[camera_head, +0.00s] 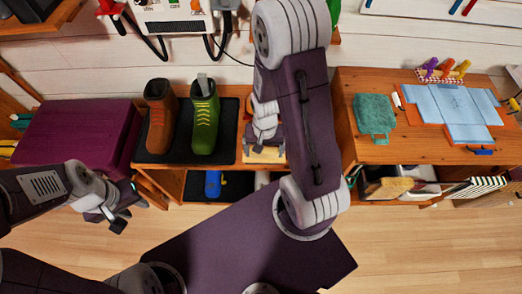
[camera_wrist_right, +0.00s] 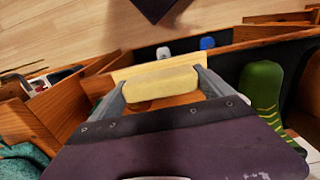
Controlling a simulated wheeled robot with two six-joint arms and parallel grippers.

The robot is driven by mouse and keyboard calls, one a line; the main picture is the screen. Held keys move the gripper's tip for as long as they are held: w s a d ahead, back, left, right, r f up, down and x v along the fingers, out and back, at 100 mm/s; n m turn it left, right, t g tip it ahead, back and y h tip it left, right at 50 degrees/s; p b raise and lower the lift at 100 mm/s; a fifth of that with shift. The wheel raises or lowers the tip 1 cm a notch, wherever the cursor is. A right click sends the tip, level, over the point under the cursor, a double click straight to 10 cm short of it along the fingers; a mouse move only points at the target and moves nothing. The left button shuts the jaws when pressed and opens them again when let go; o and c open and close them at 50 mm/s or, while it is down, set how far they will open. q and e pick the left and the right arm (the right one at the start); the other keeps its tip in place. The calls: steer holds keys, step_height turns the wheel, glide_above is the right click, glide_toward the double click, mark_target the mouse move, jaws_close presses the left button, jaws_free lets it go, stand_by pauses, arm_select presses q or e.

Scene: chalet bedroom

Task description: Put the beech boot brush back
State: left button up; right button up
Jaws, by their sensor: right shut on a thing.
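The beech boot brush (camera_wrist_right: 160,83) is a pale yellow-tan block clamped between the two grey fingers of my right gripper (camera_wrist_right: 160,86) in the right wrist view. In the head view my right gripper (camera_head: 264,142) reaches down over the bench, just right of the boots, and mostly hides the brush. A light wooden strip (camera_wrist_right: 140,68) lies just beyond the brush; I cannot tell whether they touch. My left gripper (camera_head: 122,214) is empty and looks open, at the left in front of the purple box.
A brown boot (camera_head: 160,118) and a green boot (camera_head: 204,118) stand on a dark tray (camera_head: 228,148) left of my right gripper. A blue item (camera_head: 212,184) lies in the shelf below. A wooden cabinet (camera_head: 400,150) stands right; a purple box (camera_head: 75,135) stands left.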

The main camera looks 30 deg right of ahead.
steer(key=shift+a+f, duration=0.1)
steer(key=w+d+f, duration=0.1)
steer(key=w+f, duration=0.2)
steer(key=w+d+f, duration=0.1)
steer(key=w+f, duration=0.3)
steer(key=w+d+f, duration=0.1)
steer(key=w+f, duration=0.2)
steer(key=w, duration=0.1)
steer(key=shift+f, duration=0.15)
steer(key=shift+w+f, duration=0.2)
steer(key=shift+f, duration=0.15)
steer(key=shift+s, duration=0.1)
steer(key=shift+f, duration=0.15)
steer(key=o, duration=1.3)
